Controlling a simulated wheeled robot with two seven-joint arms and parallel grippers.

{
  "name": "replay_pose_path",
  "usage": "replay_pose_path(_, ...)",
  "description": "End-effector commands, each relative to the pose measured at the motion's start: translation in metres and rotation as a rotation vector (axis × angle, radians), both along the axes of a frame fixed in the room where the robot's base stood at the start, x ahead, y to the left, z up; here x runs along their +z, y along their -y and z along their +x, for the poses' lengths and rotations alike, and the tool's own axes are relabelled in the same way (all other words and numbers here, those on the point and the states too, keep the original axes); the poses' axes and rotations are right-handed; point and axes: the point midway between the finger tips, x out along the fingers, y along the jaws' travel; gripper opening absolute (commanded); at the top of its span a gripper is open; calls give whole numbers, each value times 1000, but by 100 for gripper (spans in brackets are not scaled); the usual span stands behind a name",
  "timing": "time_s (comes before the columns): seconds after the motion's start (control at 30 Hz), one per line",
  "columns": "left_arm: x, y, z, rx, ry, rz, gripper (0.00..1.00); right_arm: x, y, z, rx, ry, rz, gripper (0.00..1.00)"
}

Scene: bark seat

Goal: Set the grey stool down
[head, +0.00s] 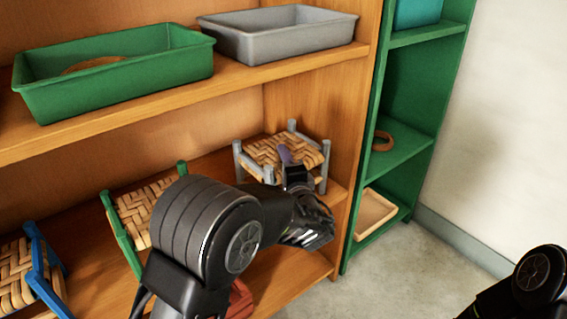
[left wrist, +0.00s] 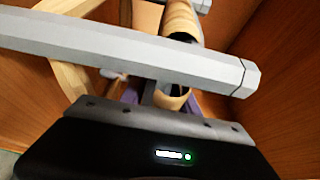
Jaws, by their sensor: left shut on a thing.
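The grey stool (head: 262,152), with grey legs and a woven bark seat, is upright at the right end of the wooden shelf's lower level. My left gripper (head: 287,158) is shut on its near side. In the left wrist view a grey bar of the stool (left wrist: 130,50) crosses close in front of the gripper (left wrist: 155,95), with a bark strip wrapped behind it. The purple fingers are mostly hidden by the bar. My arm hides part of the stool's near side, and I cannot tell whether its feet touch the board. My right gripper is out of view.
A green stool (head: 143,212) and a blue stool (head: 40,268) stand further left on the lower level. A green tray (head: 120,85) and a grey tray (head: 285,38) sit on the board above. A wooden side panel (head: 350,130) stands close right of the grey stool.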

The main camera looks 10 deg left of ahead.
Motion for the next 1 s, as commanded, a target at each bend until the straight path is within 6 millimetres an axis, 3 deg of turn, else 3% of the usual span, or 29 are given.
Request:
replay_pose_path(0.27, -2, 0, 0, 0, 3, 0, 0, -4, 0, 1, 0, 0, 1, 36)
replay_pose_path(0.3, -3, 0, 0, 0, 0, 0, 38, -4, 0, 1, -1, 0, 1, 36)
replay_pose_path(0.57, -2, 0, 0, 0, 0, 0, 59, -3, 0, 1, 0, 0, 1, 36)
replay_pose_path(1.0, 2, 3, -5, -1, -1, 0, 59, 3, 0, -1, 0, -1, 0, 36)
